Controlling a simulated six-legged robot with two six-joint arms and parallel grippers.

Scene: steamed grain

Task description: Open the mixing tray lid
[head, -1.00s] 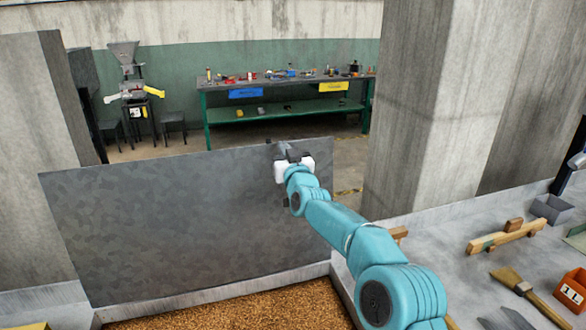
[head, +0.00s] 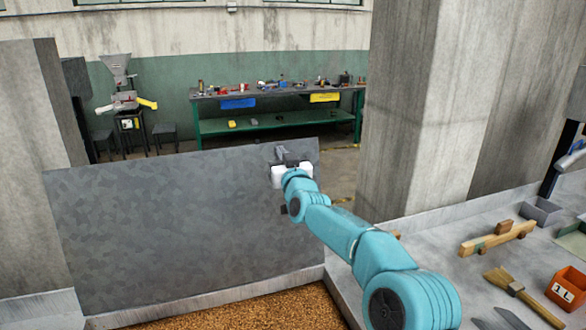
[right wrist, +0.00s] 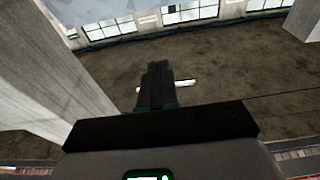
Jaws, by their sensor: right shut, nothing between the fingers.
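The mixing tray lid (head: 170,235) is a large mottled grey metal sheet. In the head view it stands nearly upright along the back of the mixing tray (head: 262,306), which holds brown grain. My right gripper (head: 283,158) is at the lid's upper right edge, shut with nothing in it; whether it touches the lid is unclear. In the right wrist view my gripper's dark fingers (right wrist: 156,88) lie together, with open floor beyond. My left gripper is not in view.
On the grey counter at right lie a wooden tool (head: 497,238), a brush (head: 520,293), an orange box (head: 568,289) marked 1L and a grey bin (head: 541,211). A concrete pillar (head: 405,110) rises behind. A green workbench (head: 275,110) stands farther back.

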